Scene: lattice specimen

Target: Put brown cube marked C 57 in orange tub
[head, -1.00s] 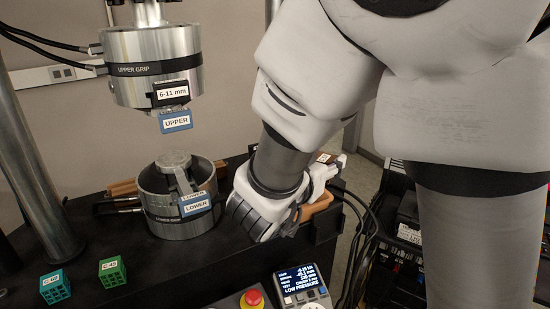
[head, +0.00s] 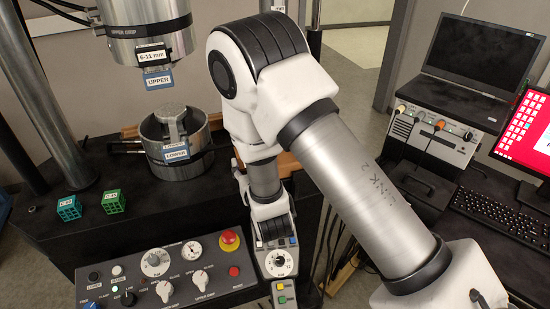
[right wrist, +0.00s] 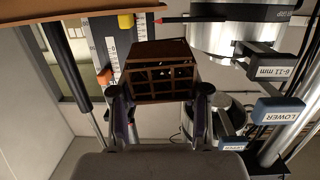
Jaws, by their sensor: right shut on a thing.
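The brown lattice cube (right wrist: 160,72) is between the two dark fingers of my right gripper (right wrist: 161,92) in the right wrist view, and the gripper is shut on it. Its mark does not show from this side. In the head view my right arm hides the cube and most of the gripper. An orange-brown edge (head: 288,168) shows just behind my right forearm in the head view; it may be the orange tub, but too little shows to tell. My left gripper is not in view.
Teal (head: 69,208) and green (head: 113,201) lattice cubes stand on the black table at left. The lower grip (head: 175,138) stands under the upper grip (head: 150,30). A control panel (head: 165,272) fills the front. A laptop (head: 480,62) stands at right.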

